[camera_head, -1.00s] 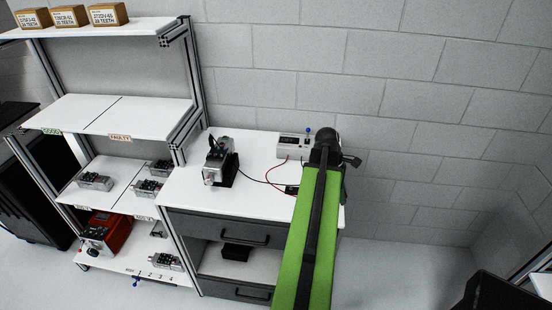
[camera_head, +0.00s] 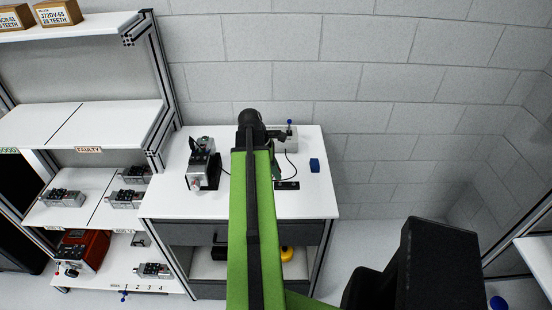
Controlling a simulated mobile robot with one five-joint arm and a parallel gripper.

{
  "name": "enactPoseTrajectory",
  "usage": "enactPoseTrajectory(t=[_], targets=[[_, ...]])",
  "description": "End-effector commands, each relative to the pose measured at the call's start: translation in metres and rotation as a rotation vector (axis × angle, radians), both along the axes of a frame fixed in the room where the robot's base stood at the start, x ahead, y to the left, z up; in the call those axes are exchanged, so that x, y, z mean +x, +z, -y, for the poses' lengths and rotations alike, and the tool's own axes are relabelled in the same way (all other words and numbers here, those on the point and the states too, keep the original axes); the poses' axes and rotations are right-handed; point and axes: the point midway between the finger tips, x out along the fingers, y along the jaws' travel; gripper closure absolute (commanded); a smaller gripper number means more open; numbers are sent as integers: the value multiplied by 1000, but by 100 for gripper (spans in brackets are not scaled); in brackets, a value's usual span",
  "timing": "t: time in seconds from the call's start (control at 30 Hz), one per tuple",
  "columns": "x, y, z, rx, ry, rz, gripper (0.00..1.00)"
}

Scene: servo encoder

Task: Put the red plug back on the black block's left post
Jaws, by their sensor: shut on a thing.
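The black block (camera_head: 286,185) lies on the white bench top, just right of my green arm, with small light marks on its top. Its left post is too small to make out. My gripper (camera_head: 277,135) is at the far end of my arm, in front of the pale meter box (camera_head: 291,138), and mostly hidden by the arm. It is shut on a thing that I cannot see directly. The red plug and its red lead do not show; the plug is most likely the hidden thing in the jaws. A black lead (camera_head: 291,165) curves down toward the block.
A servo unit (camera_head: 203,160) on a black stand is left of my arm. A small blue block (camera_head: 314,165) lies at the right of the bench top (camera_head: 305,205). Shelves with servos and a red device (camera_head: 83,250) stand left. A yellow thing (camera_head: 287,253) is below.

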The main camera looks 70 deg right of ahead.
Motion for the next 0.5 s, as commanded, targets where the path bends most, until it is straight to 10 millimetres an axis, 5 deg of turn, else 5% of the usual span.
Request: enactPoseTrajectory(t=[0.03,0.13,0.5], targets=[[1,22,6,0,-1,0,100],[2,42,15,0,-3,0,100],[1,29,17,0,-3,0,100]])
